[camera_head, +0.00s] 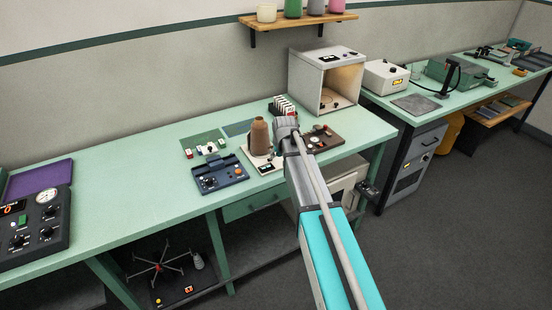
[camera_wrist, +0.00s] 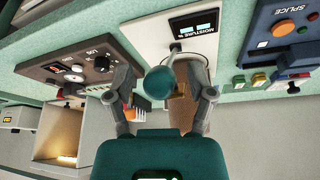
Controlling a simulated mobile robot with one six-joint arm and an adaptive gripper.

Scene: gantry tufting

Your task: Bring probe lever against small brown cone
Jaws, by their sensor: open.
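In the wrist view the meter (camera_wrist: 150,22) is at the top, and part of the cone (camera_wrist: 188,112) shows behind the right finger. The probe lever (camera_wrist: 160,80) shows a round teal knob on a thin rod rising from the meter. My gripper (camera_wrist: 164,84) is open, with one finger on each side of the knob; contact is not clear. In the head view my arm hides the lever, and my gripper (camera_head: 286,126) is just right of the cone.
A blue splice box (camera_head: 220,175) stands left of the meter, and a brown panel with knobs (camera_head: 322,139) stands right. A card rack (camera_head: 284,106) and an open lit booth (camera_head: 325,80) are behind.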

